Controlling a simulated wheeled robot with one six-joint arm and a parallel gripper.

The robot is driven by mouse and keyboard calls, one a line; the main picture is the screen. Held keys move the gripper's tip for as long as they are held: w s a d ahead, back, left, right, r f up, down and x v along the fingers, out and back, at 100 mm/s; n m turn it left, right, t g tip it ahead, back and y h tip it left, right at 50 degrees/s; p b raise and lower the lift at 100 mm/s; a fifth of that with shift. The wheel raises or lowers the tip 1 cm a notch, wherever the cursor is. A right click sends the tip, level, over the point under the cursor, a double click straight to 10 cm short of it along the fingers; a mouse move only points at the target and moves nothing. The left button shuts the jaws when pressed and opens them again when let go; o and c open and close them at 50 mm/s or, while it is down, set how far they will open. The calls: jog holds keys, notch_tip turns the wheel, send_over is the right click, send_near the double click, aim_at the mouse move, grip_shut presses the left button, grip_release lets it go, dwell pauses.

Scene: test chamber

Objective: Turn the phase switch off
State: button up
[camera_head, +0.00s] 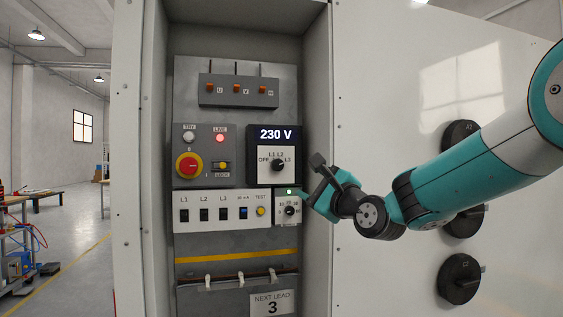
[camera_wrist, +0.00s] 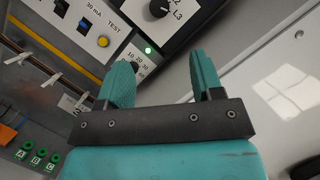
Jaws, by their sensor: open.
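The phase switch (camera_head: 279,165) is a black rotary knob on a white plate marked OFF, L1, L2 and L3. Above it a display (camera_head: 276,134) reads 230 V. I cannot make out for sure which mark the knob points at. In the wrist view, part of the phase switch (camera_wrist: 159,8) shows at the top edge, beyond the fingertips, with L3 beside it. My gripper (camera_head: 313,180) is to the right of and slightly below the switch, apart from it. Its two teal fingers (camera_wrist: 163,75) are spread with nothing held between them.
A smaller knob (camera_head: 290,211) with a green light sits just below, close to my gripper. A red-yellow rotary switch (camera_head: 189,166) and a row of breakers (camera_head: 213,213) lie left. The cabinet's right side wall (camera_head: 317,100) stands beside my gripper. Large black knobs (camera_head: 459,279) protrude at right.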

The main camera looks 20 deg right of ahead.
aim_at(279, 166)
jog(key=p+x, duration=0.6)
jog(key=x, duration=0.7)
jog(key=shift+w+a+r, duration=0.15)
jog(key=shift+w+r, duration=0.05)
jog(key=shift+r, duration=0.05)
jog(key=shift+w+a+p, duration=0.15)
jog(key=shift+w+p, duration=0.15)
jog(key=shift+w, duration=0.15)
jog(key=c, duration=0.9)
